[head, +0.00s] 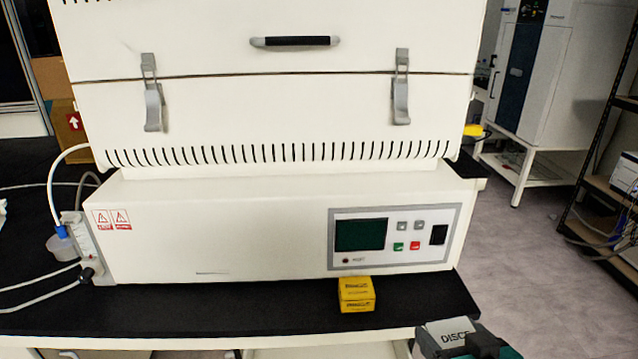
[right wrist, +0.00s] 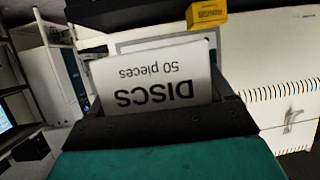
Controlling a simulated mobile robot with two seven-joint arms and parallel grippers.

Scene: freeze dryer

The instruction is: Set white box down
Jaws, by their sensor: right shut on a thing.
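The white box (head: 447,332), printed "DISCS", is at the bottom right of the head view, in front of the bench's front edge. In the right wrist view the box (right wrist: 155,83) fills the middle, its "DISCS 50 pieces" label upside down. My right gripper (head: 462,344) is shut on the box and holds it off any surface that shows. The box's lower part is hidden by the gripper and the frame edge. The black benchtop (head: 210,318) lies beyond the gripper, to its left. My left gripper is not in view.
A large white furnace-like machine (head: 220,240) with a control panel (head: 393,237) fills most of the bench. A small yellow box (head: 357,294) stands in front of its panel. The front strip left of the yellow box is clear. Tubing and a flow meter are at left.

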